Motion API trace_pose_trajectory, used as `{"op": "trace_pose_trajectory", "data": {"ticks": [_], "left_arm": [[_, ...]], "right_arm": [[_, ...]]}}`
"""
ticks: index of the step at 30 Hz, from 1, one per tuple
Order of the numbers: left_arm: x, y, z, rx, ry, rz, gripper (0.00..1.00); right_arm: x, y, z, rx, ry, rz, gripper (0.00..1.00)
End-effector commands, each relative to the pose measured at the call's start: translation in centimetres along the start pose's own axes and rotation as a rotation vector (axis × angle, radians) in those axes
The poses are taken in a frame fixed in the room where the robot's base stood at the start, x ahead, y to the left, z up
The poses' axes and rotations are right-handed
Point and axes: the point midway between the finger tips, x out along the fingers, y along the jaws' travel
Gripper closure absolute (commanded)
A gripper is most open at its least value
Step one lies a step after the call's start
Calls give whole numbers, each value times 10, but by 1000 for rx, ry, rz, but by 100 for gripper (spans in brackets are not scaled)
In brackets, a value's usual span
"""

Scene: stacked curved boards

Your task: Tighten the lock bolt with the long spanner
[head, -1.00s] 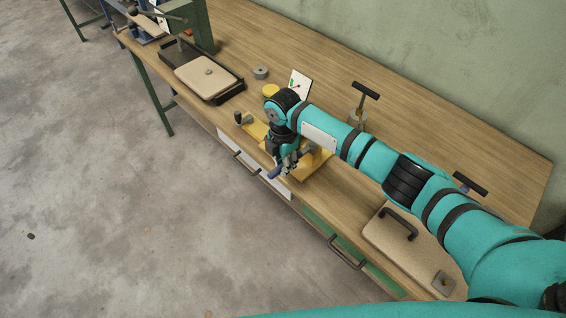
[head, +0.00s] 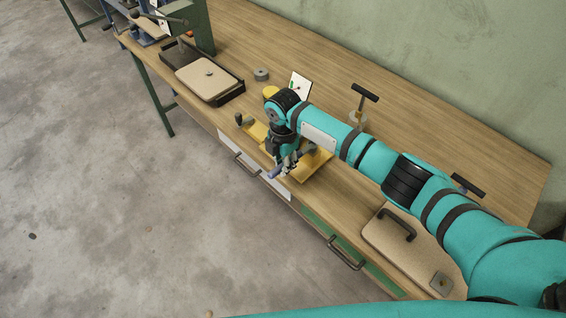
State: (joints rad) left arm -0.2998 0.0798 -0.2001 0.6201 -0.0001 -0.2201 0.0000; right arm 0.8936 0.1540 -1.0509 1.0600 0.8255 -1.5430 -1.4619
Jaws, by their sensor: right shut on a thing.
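My right gripper (head: 288,165) is low over a yellow fixture (head: 312,165) near the front edge of the bench. It is shut on what appears to be the long spanner, whose blue handle end (head: 275,172) sticks out to the left towards the bench edge. A grey piece (head: 309,148) shows just right of the gripper; I cannot tell whether it is the spanner's head or part of the fixture. The lock bolt cannot be made out; my gripper and arm cover much of the fixture. My left gripper is not in view.
Dark T-handled tools (head: 365,93) stand behind my arm. A beige board with a black handle (head: 397,224) lies at right. A dark tray (head: 238,92) with a beige board, a grey ring (head: 261,74) and a white card (head: 300,85) are at left. The wooden bench's back is mostly clear.

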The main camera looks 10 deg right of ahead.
Motion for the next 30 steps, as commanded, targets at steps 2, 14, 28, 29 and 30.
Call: {"op": "trace_pose_trajectory", "data": {"ticks": [2, 14, 28, 29, 30], "left_arm": [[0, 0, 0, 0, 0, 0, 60], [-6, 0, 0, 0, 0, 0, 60], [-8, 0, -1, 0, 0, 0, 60], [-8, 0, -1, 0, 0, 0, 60], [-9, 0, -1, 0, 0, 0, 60]], "right_arm": [[0, 0, 0, 0, 0, 0, 100], [-5, 0, 0, 0, 0, 0, 100], [-6, 0, 0, 0, 0, 0, 100], [-7, 0, 0, 0, 0, 0, 100], [-8, 0, 0, 0, 0, 0, 100]]}}
